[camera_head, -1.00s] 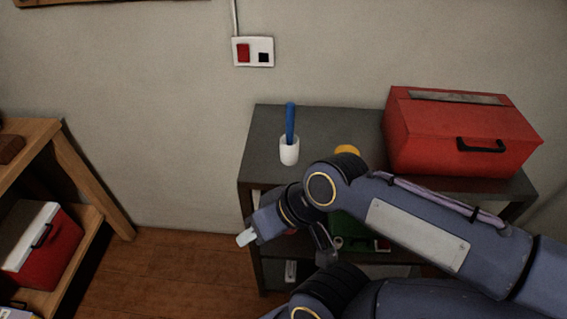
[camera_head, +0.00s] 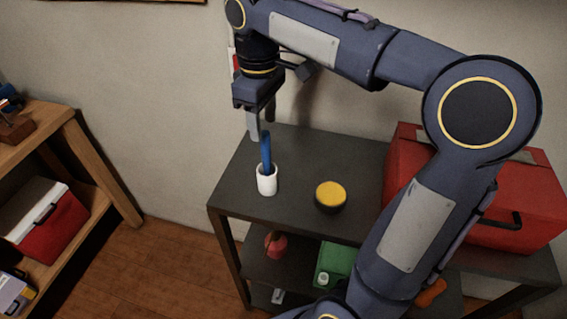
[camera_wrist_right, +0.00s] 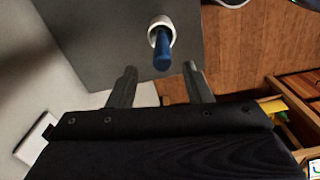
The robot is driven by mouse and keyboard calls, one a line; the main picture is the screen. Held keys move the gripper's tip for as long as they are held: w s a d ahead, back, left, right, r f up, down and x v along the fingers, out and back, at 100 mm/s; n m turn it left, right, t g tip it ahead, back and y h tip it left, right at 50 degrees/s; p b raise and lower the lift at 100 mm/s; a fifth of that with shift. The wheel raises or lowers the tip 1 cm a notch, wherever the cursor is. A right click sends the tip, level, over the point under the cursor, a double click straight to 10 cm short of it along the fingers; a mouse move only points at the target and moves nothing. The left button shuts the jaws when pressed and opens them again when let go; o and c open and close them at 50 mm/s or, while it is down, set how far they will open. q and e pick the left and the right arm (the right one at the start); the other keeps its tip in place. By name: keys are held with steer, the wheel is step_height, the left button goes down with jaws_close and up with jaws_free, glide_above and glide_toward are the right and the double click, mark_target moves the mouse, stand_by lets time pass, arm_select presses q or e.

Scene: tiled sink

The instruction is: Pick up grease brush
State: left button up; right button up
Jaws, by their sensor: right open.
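The grease brush shows as a blue handle (camera_head: 266,150) standing upright in a small white cup (camera_head: 267,182) on the dark shelf top; its lower end is hidden in the cup. My right gripper (camera_head: 262,124) points down at the top of the handle. In the right wrist view the open fingers (camera_wrist_right: 158,72) have the blue handle (camera_wrist_right: 162,52) lined up between them, just beyond the tips. The white cup (camera_wrist_right: 161,24) shows behind it. Nothing is held. My left gripper is not in view.
A yellow-topped dark round tin (camera_head: 331,195) stands right of the cup on the shelf top (camera_head: 235,190). A red toolbox (camera_head: 535,205) is at the right, partly behind my arm. A wooden shelf (camera_head: 85,165) stands at the left. The shelf top around the cup is clear.

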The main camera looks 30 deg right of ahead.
glide_above(268, 174)
steer(key=f, duration=0.7)
steer(key=shift+w+d+f, duration=0.15)
steer(key=shift+w+f, duration=0.2)
jaws_close()
